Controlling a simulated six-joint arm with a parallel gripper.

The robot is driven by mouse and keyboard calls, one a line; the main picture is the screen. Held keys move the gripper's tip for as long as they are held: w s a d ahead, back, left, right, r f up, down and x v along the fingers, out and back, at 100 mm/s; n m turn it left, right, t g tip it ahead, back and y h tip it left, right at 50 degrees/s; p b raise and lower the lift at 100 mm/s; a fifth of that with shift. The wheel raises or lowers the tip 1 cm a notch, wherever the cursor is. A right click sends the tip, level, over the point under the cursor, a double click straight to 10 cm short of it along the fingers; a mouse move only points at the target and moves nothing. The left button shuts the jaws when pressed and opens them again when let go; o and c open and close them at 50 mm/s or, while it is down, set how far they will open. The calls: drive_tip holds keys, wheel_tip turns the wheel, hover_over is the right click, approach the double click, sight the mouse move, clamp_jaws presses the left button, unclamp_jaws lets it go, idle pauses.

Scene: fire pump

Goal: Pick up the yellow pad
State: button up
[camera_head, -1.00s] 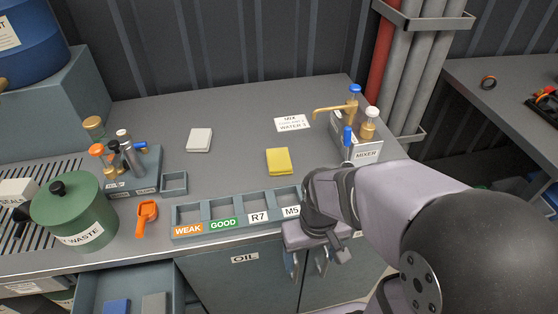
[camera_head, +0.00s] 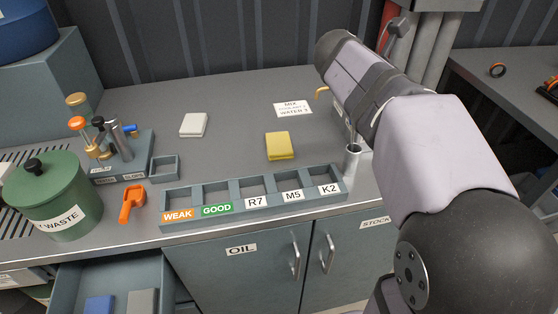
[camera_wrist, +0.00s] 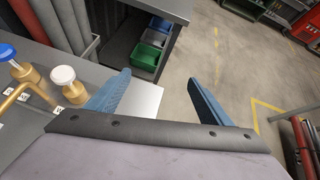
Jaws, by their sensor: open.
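The yellow pad (camera_head: 280,146) lies flat on the grey worktop, behind the labelled tray, in the head view. It is not in the wrist view. My arm reaches up on the right of the head view, to the right of the pad and well above the worktop. The jaws are not clear in the head view. In the wrist view my gripper (camera_wrist: 160,100) shows two blue fingers spread wide apart with nothing between them. The gripper is away from the pad, near the mixer taps.
A labelled tray (camera_head: 254,203) lies in front of the pad. A white pad (camera_head: 193,125) and a mixing card (camera_head: 293,108) lie nearby. Brass mixer taps (camera_wrist: 70,86) stand close to my gripper. An open drawer (camera_head: 110,285) is below.

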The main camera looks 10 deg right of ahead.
wheel_tip(320, 180, up, 4)
drive_tip(key=w+n+t+h+b, duration=0.2)
drive_tip(key=m+t+y+p, duration=0.2)
drive_tip(key=m+y+p, duration=1.1)
drive_tip(key=m+p, duration=0.8)
hover_over(279, 143)
drive_tip(key=s+p, duration=0.1)
drive_tip(key=p, duration=0.1)
drive_tip(key=f, duration=0.4)
drive_tip(key=f+n, duration=0.1)
drive_tip(key=f, duration=0.3)
drive_tip(key=f+n, duration=0.1)
drive_tip(key=f, duration=0.3)
drive_tip(key=shift+s+a+f, duration=0.15)
drive_tip(key=shift+a+f, duration=0.2)
drive_tip(key=m, duration=0.1)
drive_tip(key=s+m+g+p, duration=0.1)
drive_tip(key=m, duration=0.1)
drive_tip(key=f+m+p, duration=0.1)
drive_tip(key=shift+s+d+m+g, duration=0.15)
drive_tip(key=shift+d+m+g, duration=0.15)
drive_tip(key=shift+d, duration=0.05)
drive_tip(key=shift+p+x, duration=1.6)
drive_tip(key=shift+x, duration=2.2)
drive_tip(key=shift+a, duration=0.1)
